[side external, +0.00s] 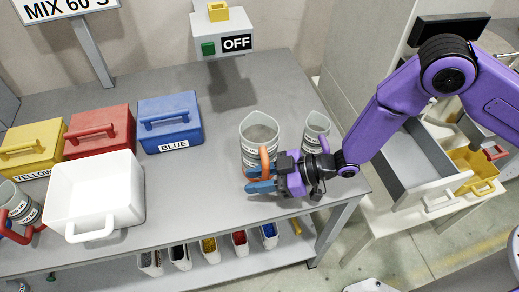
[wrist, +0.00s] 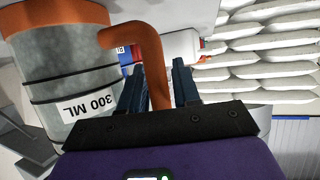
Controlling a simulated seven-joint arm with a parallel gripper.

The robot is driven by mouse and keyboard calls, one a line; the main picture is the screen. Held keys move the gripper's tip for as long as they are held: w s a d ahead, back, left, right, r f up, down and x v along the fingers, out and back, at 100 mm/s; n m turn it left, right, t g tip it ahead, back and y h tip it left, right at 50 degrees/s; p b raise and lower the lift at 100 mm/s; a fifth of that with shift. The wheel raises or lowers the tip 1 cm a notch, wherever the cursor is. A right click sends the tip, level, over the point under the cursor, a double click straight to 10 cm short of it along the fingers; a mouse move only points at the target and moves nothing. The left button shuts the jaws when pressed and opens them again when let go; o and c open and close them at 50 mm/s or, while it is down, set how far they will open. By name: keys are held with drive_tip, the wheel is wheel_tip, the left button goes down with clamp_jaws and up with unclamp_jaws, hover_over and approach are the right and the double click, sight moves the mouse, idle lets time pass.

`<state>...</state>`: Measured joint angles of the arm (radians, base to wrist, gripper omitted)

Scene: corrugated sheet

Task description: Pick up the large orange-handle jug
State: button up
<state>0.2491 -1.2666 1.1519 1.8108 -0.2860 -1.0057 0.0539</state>
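The large grey jug (side external: 258,135) with an orange handle stands upright on the grey table, near its front right part. In the wrist view the jug (wrist: 75,65) fills the left side, with a "300 ML" label. Its orange handle (wrist: 152,60) comes down between the two dark blue fingers of my gripper (wrist: 157,88). The fingers are apart on either side of the handle, with a visible gap at the right finger. In the side view my gripper (side external: 262,181) is at the jug's front, by the orange handle (side external: 264,162); contact cannot be told.
A smaller grey jug (side external: 315,130) stands close behind my wrist. A white tub (side external: 96,190) and blue (side external: 170,120), red (side external: 98,130) and yellow (side external: 35,148) boxes stand left. More jugs (side external: 18,203) are at far left. An "OFF" switch box (side external: 222,38) hangs behind. The table's middle is clear.

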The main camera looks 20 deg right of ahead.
sight(259, 132)
clamp_jaws()
drive_tip(key=shift+r, duration=0.25)
wheel_tip(259, 132, up, 10)
drive_tip(key=shift+f, duration=0.2)
idle(0.9)
